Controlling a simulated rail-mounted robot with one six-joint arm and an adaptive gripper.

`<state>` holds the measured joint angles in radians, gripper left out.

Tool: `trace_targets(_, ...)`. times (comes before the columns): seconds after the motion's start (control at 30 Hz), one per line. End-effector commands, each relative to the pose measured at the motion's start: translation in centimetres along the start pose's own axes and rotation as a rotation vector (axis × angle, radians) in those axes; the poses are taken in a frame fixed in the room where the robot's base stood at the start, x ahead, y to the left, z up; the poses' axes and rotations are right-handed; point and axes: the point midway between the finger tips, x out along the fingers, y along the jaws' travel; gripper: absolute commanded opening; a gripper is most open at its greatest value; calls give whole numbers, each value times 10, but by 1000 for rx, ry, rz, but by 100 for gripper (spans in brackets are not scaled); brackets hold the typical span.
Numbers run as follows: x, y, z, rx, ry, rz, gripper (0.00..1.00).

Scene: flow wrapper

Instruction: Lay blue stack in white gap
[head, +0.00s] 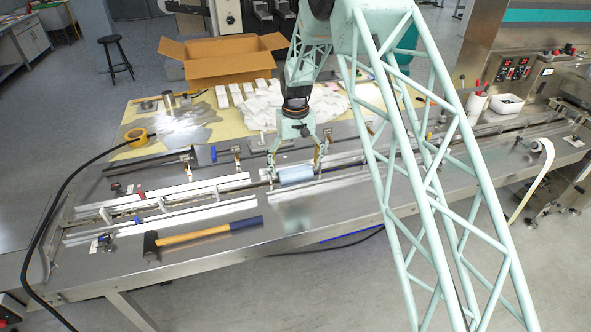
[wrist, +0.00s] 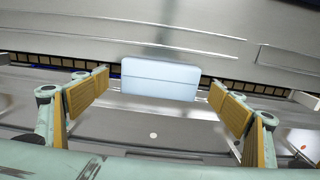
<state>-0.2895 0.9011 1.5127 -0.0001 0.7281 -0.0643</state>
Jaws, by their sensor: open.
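A pale blue stack (head: 296,175) lies at the conveyor channel on the steel table, beside the break between the left white guide rails (head: 165,209) and the rails to the right. In the wrist view the blue stack (wrist: 160,79) is a flat block with a seam along it, next to a dark chain slot (wrist: 50,62). My gripper (head: 294,168) is open above the stack, one finger at each end. In the wrist view its tan finger pads (wrist: 160,88) stand apart from the stack, with space on both sides. Whether the stack rests fully on the channel floor I cannot tell.
A hammer (head: 205,233) lies on the near table edge. A black hose (head: 75,185) crosses the left end.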

Motion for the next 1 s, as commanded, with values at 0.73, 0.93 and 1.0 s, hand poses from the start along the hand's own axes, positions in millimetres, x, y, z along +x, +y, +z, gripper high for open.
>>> trace_targets(0.73, -96, 0, -1, 0, 2, 0, 89)
trace_targets(0.93, -106, 0, 0, 0, 1, 0, 89)
trace_targets(1.0, -106, 0, 0, 0, 1, 0, 89)
